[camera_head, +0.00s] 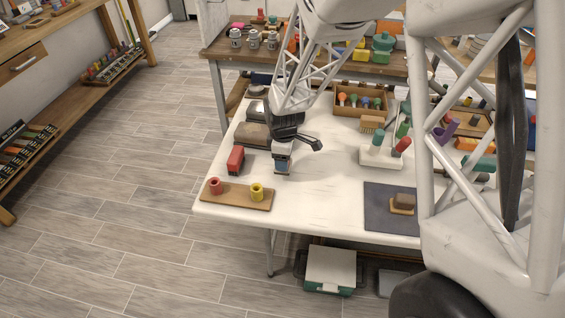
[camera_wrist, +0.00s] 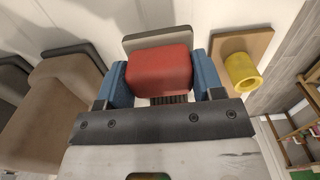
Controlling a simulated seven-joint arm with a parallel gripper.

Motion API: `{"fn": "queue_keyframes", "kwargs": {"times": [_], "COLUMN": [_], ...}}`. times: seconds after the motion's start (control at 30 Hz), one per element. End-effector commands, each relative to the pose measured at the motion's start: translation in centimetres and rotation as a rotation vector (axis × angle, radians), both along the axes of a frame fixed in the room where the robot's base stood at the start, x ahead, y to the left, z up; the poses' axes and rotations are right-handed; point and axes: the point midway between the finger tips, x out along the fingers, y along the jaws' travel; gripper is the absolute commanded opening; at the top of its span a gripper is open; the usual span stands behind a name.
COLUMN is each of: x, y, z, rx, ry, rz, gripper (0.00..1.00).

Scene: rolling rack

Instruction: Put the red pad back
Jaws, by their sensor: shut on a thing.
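In the wrist view, a red pad (camera_wrist: 160,72) sits between the two blue fingers of my gripper (camera_wrist: 160,82). The fingers touch its two sides. A flat grey piece shows just beyond the pad; I cannot tell whether it belongs to it. In the head view, my gripper (camera_head: 283,164) is over the left part of the white table (camera_head: 320,200), and its near finger hides most of what it holds. I cannot tell whether the pad touches the table.
A red block (camera_head: 236,158) stands left of my gripper. A wooden board (camera_head: 235,196) with a red cup and a yellow cup (camera_head: 257,191) lies near the front left corner. Brown blocks (camera_head: 254,135) stand behind. A white holder (camera_head: 380,158) and a dark mat (camera_head: 380,220) are to the right.

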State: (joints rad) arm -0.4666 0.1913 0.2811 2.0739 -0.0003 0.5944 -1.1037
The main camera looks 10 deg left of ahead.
Motion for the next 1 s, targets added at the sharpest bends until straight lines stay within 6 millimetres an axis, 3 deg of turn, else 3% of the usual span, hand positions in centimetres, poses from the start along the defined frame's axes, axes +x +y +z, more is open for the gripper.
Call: {"fn": "queue_keyframes", "kwargs": {"times": [0.2,0.57,1.0], "x": [1.0,1.0,1.0], "y": [0.5,0.5,0.5], "z": [-0.1,-0.2,-3.4], "rx": [0.0,0.0,-0.001], "ry": [0.001,0.001,0.001], "rz": [0.0,0.0,0.0], "gripper": [0.39,0.39,0.39]}}
